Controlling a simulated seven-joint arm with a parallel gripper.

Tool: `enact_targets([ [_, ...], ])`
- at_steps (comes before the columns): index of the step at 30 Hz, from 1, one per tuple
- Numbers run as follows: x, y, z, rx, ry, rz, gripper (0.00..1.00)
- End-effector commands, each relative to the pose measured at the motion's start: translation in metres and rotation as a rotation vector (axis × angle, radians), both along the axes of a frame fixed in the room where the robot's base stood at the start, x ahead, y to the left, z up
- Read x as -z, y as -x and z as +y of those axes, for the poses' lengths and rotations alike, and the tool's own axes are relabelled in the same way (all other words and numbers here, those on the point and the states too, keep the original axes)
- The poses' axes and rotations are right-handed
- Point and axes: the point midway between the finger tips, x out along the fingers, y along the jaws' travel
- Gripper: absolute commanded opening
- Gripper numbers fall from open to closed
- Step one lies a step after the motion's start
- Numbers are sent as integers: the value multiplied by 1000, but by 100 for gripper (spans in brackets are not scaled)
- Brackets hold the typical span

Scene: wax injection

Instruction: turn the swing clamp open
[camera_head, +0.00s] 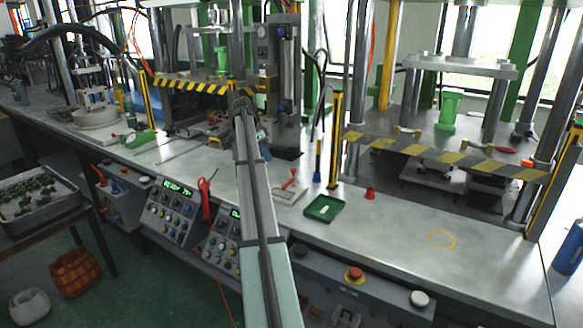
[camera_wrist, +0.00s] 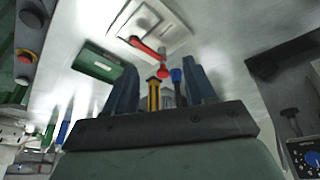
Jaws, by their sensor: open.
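The swing clamp has a red handle (camera_head: 290,179) and sits on a pale plate (camera_head: 284,195) on the bench, just right of my arm in the head view. In the wrist view its red arm (camera_wrist: 147,47) lies slantwise across the white plate (camera_wrist: 178,38), with a red ball knob (camera_wrist: 162,72) at the lower right. My gripper (camera_wrist: 160,68) is open, its two blue-grey fingers spread with the knob showing between them in the picture. I cannot tell how far the knob is from the fingertips. No contact shows. In the head view the fingers are not clear.
A green tray (camera_head: 323,209) lies right of the clamp; it also shows in the wrist view (camera_wrist: 98,64). A yellow-black post (camera_head: 335,140) and a blue-handled tool (camera_head: 317,160) stand close behind. A red cup (camera_head: 370,193) stands farther right.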

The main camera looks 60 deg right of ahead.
Motion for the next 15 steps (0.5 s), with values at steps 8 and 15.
enact_targets([
  [8,-47,35,-52,164,41,-14,55],
  [15,-26,43,-58,171,42,-12,55],
])
